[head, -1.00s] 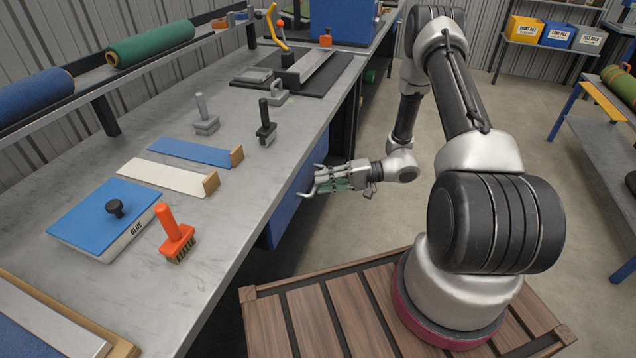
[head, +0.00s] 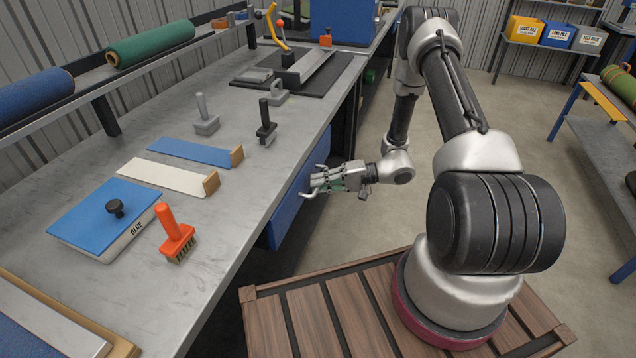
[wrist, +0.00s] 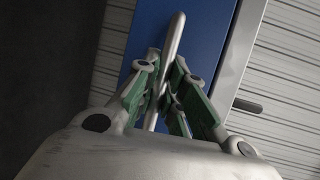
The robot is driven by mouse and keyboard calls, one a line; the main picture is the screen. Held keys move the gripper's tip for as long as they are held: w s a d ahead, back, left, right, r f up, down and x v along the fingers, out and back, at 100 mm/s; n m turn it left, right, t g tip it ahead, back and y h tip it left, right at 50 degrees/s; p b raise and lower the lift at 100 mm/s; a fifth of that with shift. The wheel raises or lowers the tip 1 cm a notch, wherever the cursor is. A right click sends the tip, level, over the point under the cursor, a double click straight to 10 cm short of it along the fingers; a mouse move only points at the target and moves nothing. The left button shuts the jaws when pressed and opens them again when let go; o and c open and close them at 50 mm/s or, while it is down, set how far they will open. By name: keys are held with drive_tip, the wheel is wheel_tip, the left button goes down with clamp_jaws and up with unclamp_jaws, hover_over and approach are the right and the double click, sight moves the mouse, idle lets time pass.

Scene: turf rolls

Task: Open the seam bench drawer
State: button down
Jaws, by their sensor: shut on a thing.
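The seam bench drawer (head: 288,217) has a blue front under the bench top, and it looks flush with the bench. The wrist view shows its blue front (wrist: 205,45) close ahead. A pale metal bar handle (wrist: 174,42) stands out from it. My gripper (head: 322,181) is at the drawer front, shut on this handle. In the wrist view its green-padded fingers (wrist: 168,88) lie on both sides of the bar. The fingers hide the middle of the handle in the head view.
The grey bench top (head: 205,240) carries an orange brush (head: 175,235), a blue-lidded glue box (head: 105,215), sample strips and stamps. A slatted wooden platform (head: 310,315) lies below my arm. The floor right of the drawer is clear.

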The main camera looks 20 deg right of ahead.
drive_tip(key=s+d, duration=0.8)
drive_tip(key=d, duration=0.3)
drive_tip(key=s+d, duration=0.8)
drive_tip(key=d, duration=0.3)
drive_tip(key=shift+s+d, duration=0.25)
drive_tip(key=shift+d, duration=0.15)
drive_tip(key=c, duration=1.8)
unclamp_jaws()
drive_tip(key=shift+o, duration=0.2)
drive_tip(key=v, duration=1.2)
